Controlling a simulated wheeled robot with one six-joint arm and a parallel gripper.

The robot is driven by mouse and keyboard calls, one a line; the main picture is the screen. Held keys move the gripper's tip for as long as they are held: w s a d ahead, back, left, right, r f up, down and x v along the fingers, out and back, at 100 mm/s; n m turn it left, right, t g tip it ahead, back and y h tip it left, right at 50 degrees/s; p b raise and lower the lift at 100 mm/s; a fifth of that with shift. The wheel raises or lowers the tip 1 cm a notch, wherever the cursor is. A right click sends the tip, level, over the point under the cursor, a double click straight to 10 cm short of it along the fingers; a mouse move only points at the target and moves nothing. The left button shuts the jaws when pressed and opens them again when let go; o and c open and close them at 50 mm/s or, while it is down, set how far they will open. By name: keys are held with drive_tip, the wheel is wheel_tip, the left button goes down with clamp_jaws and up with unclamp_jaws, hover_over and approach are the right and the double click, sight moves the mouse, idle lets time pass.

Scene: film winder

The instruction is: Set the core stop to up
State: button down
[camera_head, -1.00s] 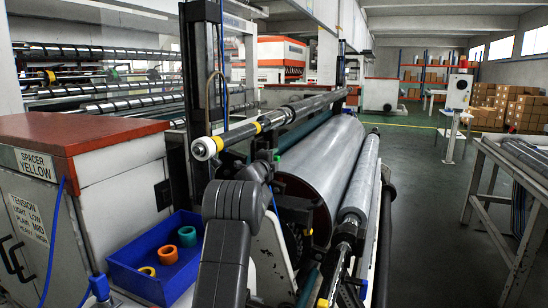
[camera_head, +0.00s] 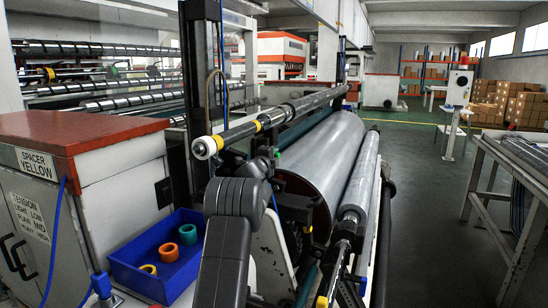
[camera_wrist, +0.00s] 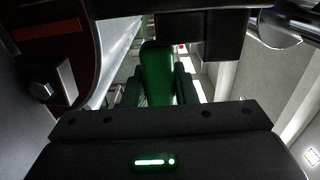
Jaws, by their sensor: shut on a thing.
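A green handle-like piece (camera_wrist: 157,72) stands between the fingers of my gripper (camera_wrist: 158,88) in the wrist view. I take it to be the core stop, though no label on it is readable. The dark fingers are shut on its two sides. Its base is hidden by the gripper body, so I cannot tell which position it is set to. In the head view my arm covers the place where the gripper works, beside the near end of the large film roll (camera_head: 325,160). The gripper's fingertips cannot be made out there.
A shaft (camera_head: 270,120) with yellow rings reaches toward me above the arm. A blue bin (camera_head: 130,265) with orange, green and yellow rings stands at left beside the cabinet (camera_head: 110,180). A metal table (camera_head: 510,165) is at right, with free floor before it.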

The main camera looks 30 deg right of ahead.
drive_tip(key=shift+r+p, duration=1.55)
drive_tip(key=shift+r, duration=0.9)
drive_tip(key=c, duration=1.2)
unclamp_jaws()
drive_tip(key=shift+o, duration=0.2)
drive_tip(key=shift+f, duration=0.2)
drive_tip(key=shift+s+a+f+b, duration=0.1)
drive_tip(key=shift+s+a+b, duration=0.25)
drive_tip(key=shift+a+b, duration=0.15)
drive_tip(key=b+v, duration=0.3)
drive_tip(key=v, duration=0.3)
drive_tip(key=shift+s+a, duration=0.1)
